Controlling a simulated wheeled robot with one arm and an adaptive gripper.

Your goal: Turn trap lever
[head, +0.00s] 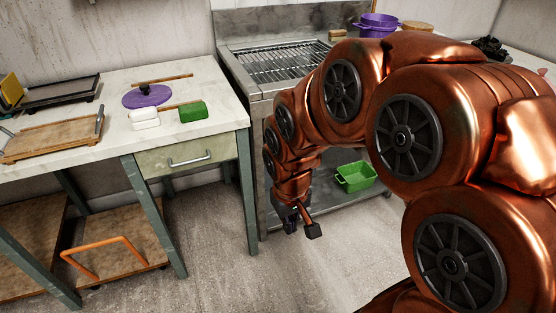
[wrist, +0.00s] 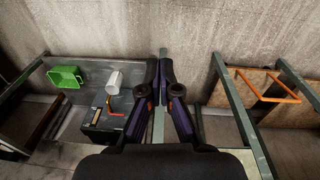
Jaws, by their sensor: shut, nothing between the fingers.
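In the wrist view a small bent red-orange lever (wrist: 110,107) stands on a dark box (wrist: 99,126) on the grey lower shelf, left of my gripper. It looks like the trap lever, but it is small and I cannot be sure. In the head view my arm hides this spot. My gripper (wrist: 160,72) is shut and empty, its two dark fingers close together. It is apart from the lever, to its right in the wrist view.
Table legs (head: 245,185) stand close to my gripper. A wooden trolley with an orange handle (head: 103,241) is at the left. The floor in front is clear.

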